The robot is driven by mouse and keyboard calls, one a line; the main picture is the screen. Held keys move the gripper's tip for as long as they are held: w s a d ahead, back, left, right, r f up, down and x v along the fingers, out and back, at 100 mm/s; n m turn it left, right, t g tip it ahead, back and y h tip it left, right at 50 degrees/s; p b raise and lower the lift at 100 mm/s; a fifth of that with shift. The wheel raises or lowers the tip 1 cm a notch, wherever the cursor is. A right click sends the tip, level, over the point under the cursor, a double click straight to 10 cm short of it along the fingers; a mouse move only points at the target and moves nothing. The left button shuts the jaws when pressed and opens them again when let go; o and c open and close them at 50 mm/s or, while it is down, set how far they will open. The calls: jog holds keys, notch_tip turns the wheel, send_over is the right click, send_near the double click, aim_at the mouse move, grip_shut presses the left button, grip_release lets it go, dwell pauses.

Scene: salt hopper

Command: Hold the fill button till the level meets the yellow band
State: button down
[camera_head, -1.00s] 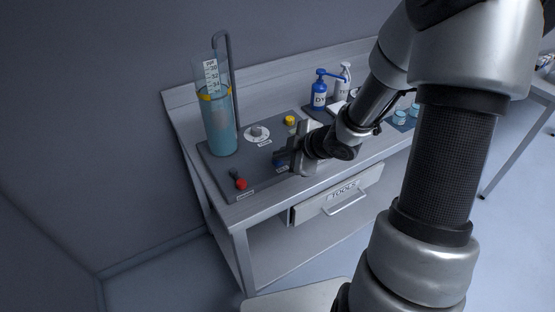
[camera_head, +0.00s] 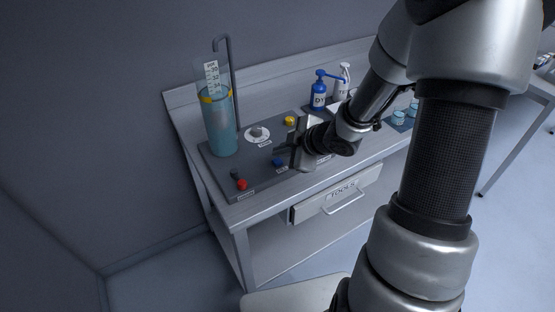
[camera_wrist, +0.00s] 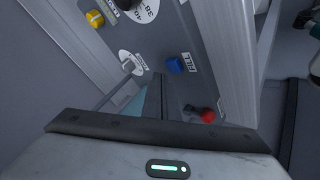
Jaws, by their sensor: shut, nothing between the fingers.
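A tall clear cylinder (camera_head: 222,130) of blue liquid stands at the left of the dark panel. A yellow band (camera_head: 213,95) circles it, and the liquid surface looks level with the band, too small to tell exactly. The blue button (camera_head: 279,162) shows on the panel; in the wrist view the blue button (camera_wrist: 174,65) has a label beside it that reads FILL. My gripper (camera_head: 280,151) is shut and empty, just above and behind the blue button in the head view, apart from it. In the wrist view my gripper's fingers (camera_wrist: 157,84) lie left of the button.
A red knob (camera_head: 241,184), a white dial (camera_head: 257,132) and a yellow knob (camera_head: 289,120) share the panel (camera_head: 225,174). Blue (camera_head: 319,95) and white pump bottles stand to the right. A drawer marked TOOLS (camera_head: 338,195) is below the bench top.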

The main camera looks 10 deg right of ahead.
jog(key=shift+r+p, duration=2.4)
jog(key=shift+r, duration=0.1)
jog(key=w+d+r+m+h, duration=0.2)
jog(key=d+r+h, duration=0.1)
jog(key=r, duration=0.4)
notch_tip(320, 180, up, 13)
jog(key=m+t+h, duration=0.1)
jog(key=m+h, duration=0.2)
jog(key=m, duration=0.3)
send_over(281, 163)
jog(key=s+d, duration=0.4)
jog(key=d, duration=0.1)
jog(key=s+a+m+g, duration=0.1)
jog(key=s+a+m, duration=0.2)
jog(key=s, duration=0.7)
jog(key=s+a+r+m+g+y, duration=0.1)
jog(key=s+a+m+g, duration=0.1)
jog(key=s, duration=0.8)
jog(key=shift+a+r+m, duration=0.2)
jog(key=shift+a+m, duration=0.25)
jog(key=shift+m, duration=0.55)
